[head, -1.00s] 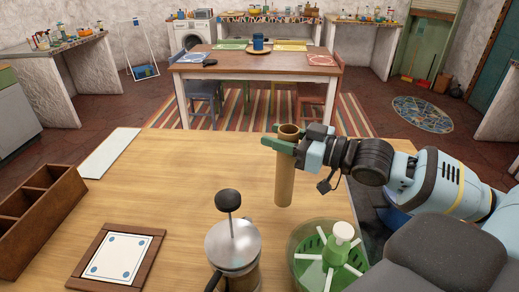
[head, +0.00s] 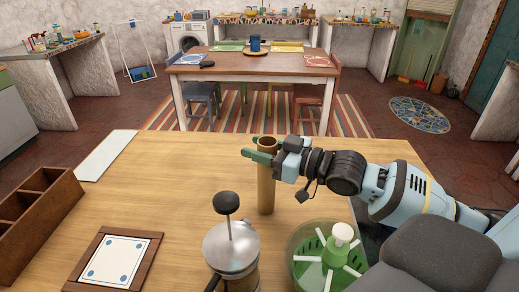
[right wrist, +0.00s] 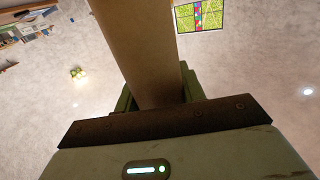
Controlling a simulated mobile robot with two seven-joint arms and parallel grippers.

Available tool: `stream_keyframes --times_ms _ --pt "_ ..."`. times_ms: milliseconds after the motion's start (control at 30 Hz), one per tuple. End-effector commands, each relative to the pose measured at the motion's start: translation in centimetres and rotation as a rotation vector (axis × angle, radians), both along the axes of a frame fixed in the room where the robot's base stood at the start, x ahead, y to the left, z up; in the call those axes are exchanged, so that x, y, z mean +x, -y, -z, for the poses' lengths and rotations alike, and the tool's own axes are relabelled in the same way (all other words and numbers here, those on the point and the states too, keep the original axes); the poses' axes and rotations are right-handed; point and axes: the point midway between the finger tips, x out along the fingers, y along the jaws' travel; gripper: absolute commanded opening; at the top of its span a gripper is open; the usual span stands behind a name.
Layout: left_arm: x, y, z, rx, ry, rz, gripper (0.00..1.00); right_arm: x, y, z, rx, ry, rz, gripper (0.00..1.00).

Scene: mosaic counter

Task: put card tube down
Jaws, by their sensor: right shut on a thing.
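The card tube (head: 266,192) is a brown open-ended cylinder, held upright over the wooden counter (head: 180,190). My right gripper (head: 262,157), with green fingers, is shut on it near its top. The tube's lower end is close to the counter top; I cannot tell whether it touches. In the right wrist view, the tube (right wrist: 138,50) rises between the fingers (right wrist: 155,98). My left gripper is not in view.
A French press (head: 231,245) and a green salad spinner (head: 327,255) stand in front of the tube. A framed dotted tile (head: 115,258), a wooden compartment box (head: 38,210) and a white board (head: 106,156) lie at left. Counter between them and the tube is clear.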

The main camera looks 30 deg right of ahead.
Motion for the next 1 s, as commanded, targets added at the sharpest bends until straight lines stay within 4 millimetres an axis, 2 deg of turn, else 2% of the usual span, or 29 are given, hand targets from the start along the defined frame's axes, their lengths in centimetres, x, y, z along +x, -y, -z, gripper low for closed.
stream_keyframes --times_ms 67,433,467,600,1000 --pt "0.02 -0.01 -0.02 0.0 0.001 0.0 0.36 0.0 0.04 0.58 0.0 0.0 0.001 0.08" --pt "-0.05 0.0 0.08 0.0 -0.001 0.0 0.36 -0.01 0.02 0.93 0.0 0.001 0.0 0.08" --pt "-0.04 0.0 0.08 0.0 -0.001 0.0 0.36 -0.01 0.02 0.9 0.0 0.001 0.0 0.42" --pt "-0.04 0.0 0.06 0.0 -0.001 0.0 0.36 -0.01 0.02 0.87 0.0 0.001 0.0 0.6" --pt "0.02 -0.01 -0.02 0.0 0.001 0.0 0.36 -0.14 0.1 0.54 -0.002 0.001 0.0 0.61"
